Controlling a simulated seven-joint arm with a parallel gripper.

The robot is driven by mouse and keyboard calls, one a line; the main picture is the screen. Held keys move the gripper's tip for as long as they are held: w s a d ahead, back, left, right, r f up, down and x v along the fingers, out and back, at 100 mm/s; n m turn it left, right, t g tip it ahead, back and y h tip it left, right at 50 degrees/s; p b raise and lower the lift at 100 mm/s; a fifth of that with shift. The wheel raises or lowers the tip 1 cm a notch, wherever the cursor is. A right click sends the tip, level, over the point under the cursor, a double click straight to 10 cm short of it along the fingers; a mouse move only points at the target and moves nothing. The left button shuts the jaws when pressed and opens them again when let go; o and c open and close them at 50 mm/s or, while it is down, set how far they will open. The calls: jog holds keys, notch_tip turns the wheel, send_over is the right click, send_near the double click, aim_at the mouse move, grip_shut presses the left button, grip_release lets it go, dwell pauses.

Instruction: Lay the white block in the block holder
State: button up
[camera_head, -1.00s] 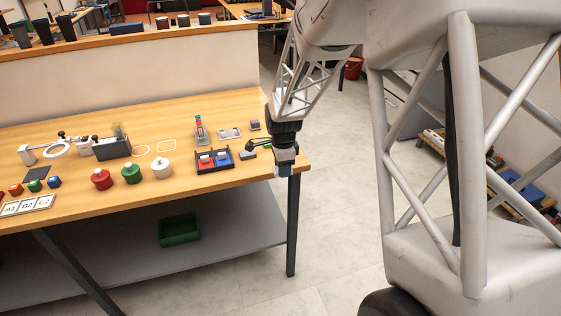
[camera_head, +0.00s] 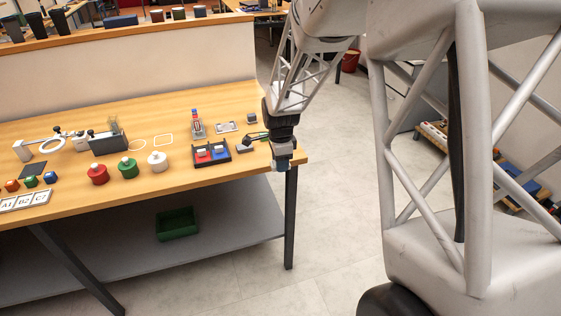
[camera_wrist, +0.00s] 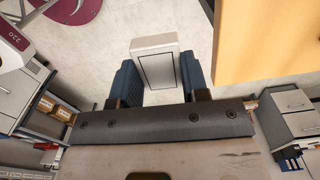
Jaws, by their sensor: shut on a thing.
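My gripper (camera_head: 282,163) hangs at the right end of the workbench, near its front corner, pointing down. In the wrist view its two blue fingers (camera_wrist: 158,82) are shut on the white block (camera_wrist: 158,66), one on each side. The block shows a pale face with a dark outlined rectangle, and floor shows beyond it. In the head view the block is hidden or too small to tell. A flat grey plate with a recess (camera_head: 225,127) lies on the bench, left of my gripper and further back; I cannot tell for certain whether it is the block holder.
A dark tray with red and blue parts (camera_head: 212,152) lies left of my gripper. A small grey tool (camera_head: 245,148) is close beside it. White (camera_head: 157,161), green (camera_head: 127,168) and red (camera_head: 97,174) round containers stand further left. The bench edge (camera_wrist: 219,50) shows in the wrist view.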

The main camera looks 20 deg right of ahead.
jog(key=w+a, duration=0.1)
jog(key=w, duration=0.5)
jog(key=w+a+r, duration=0.1)
jog(key=w, duration=0.5)
jog(key=w+a+r, duration=0.1)
jog(key=w+a, duration=0.1)
jog(key=w, duration=0.4)
jog(key=shift+w, duration=0.15)
send_over(226, 127)
jog(key=shift+d+f+n, duration=0.15)
jog(key=shift+f+n, duration=0.05)
jog(key=shift+n, duration=0.2)
jog(key=shift+w, duration=0.1)
jog(key=shift+f, duration=0.2)
jog(key=shift+f, duration=2.35)
jog(key=shift+f, duration=0.4)
jog(key=o, duration=1)
